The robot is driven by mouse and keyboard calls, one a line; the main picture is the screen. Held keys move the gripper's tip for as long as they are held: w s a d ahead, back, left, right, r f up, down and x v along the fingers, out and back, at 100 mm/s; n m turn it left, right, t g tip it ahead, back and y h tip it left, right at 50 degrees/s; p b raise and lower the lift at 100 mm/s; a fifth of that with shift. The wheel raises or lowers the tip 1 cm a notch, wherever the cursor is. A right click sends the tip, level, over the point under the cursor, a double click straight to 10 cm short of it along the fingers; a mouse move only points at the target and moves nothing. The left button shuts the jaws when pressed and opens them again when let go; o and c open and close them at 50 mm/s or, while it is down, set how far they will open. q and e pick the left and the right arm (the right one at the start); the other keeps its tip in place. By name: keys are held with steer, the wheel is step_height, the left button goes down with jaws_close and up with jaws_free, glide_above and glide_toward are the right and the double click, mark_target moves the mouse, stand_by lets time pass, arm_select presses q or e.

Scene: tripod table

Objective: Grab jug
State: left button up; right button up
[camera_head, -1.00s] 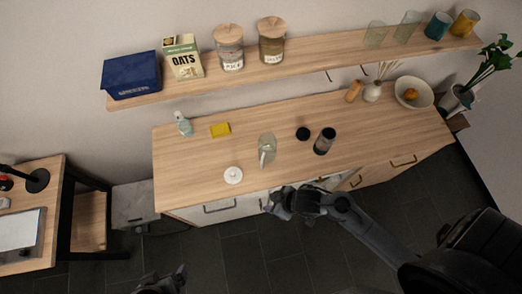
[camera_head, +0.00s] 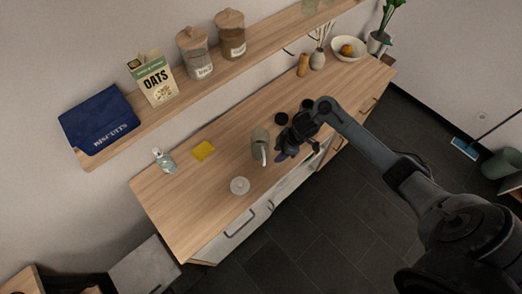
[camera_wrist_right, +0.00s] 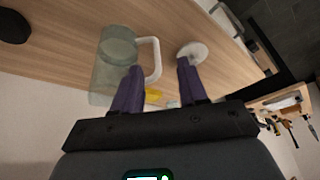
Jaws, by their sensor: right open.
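The jug (camera_head: 259,145) is a see-through greenish glass vessel with a white handle, standing on the wooden counter (camera_head: 190,210) in the head view. In the right wrist view the jug (camera_wrist_right: 112,65) is at the left, with its white handle (camera_wrist_right: 156,62) towards the fingers. My right gripper (camera_head: 281,156) is just right of the jug in the head view. In the wrist view its purple fingers (camera_wrist_right: 160,72) are apart and empty, with the handle showing between their tips. I cannot tell whether they touch it. My left gripper is out of view.
A white round lid (camera_head: 239,185) lies in front of the jug. A yellow sponge (camera_head: 203,151) and a soap bottle (camera_head: 164,160) are to the left. A black round thing (camera_head: 281,118) is behind my gripper. The shelf (camera_head: 145,130) runs above the counter.

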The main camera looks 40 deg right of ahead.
steer(key=shift+w+a+r+b+x, duration=0.15)
steer(key=shift+w+x, duration=0.1)
steer(key=shift+x, duration=1.5)
steer(key=shift+w+b+x, duration=0.15)
steer(key=shift+w+x, duration=0.1)
steer(key=shift+x, duration=1.55)
steer(key=shift+w+a+r+b+x, duration=0.15)
steer(key=shift+w+x, duration=0.1)
steer(key=shift+x, duration=1.5)
steer(key=shift+d, duration=0.1)
jaws_close()
